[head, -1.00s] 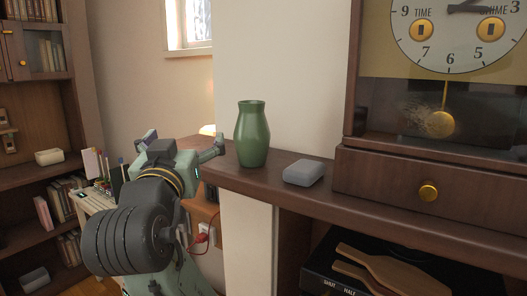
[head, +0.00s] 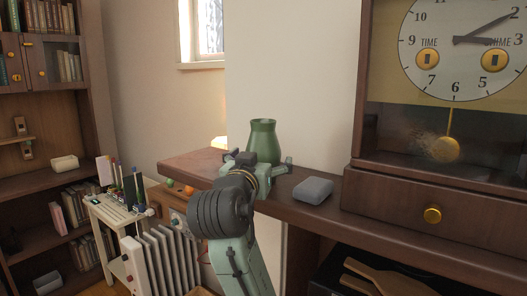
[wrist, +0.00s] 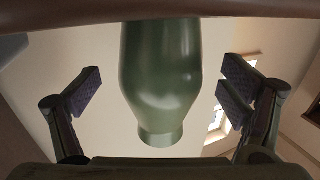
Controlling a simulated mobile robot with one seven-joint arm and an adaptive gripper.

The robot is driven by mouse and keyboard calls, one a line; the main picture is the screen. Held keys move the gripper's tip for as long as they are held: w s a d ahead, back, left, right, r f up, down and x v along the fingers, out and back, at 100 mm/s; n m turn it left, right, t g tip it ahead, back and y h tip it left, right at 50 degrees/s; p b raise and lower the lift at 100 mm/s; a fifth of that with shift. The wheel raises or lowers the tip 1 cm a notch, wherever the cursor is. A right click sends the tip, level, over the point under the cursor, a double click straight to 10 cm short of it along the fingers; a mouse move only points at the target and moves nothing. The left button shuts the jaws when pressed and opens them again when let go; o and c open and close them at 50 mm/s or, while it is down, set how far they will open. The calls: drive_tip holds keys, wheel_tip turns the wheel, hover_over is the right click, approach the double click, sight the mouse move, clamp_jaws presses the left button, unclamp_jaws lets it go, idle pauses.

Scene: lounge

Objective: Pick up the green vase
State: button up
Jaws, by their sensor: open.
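The green vase (head: 263,140) stands upright on the dark wooden shelf (head: 325,213). In the head view my gripper (head: 258,164) is in front of the vase and hides its lower part. In the wrist view, which is upside down, the vase (wrist: 160,80) is centred between the two fingers of my gripper (wrist: 160,92). The fingers are open, with a clear gap on each side of the vase, and neither appears to touch it. How far the vase reaches in between the fingers is hard to tell.
A small grey block (head: 314,190) lies on the shelf right of my gripper. A large wooden clock (head: 450,190) stands further right. A wall is behind the vase. A white radiator (head: 160,260) and a small table with pens (head: 115,212) are at lower left.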

drive_tip(key=shift+w+d, duration=0.1)
drive_tip(key=shift+w, duration=0.5)
drive_tip(key=shift+c, duration=0.5)
drive_tip(key=c, duration=1.5)
drive_tip(key=shift+r, duration=0.2)
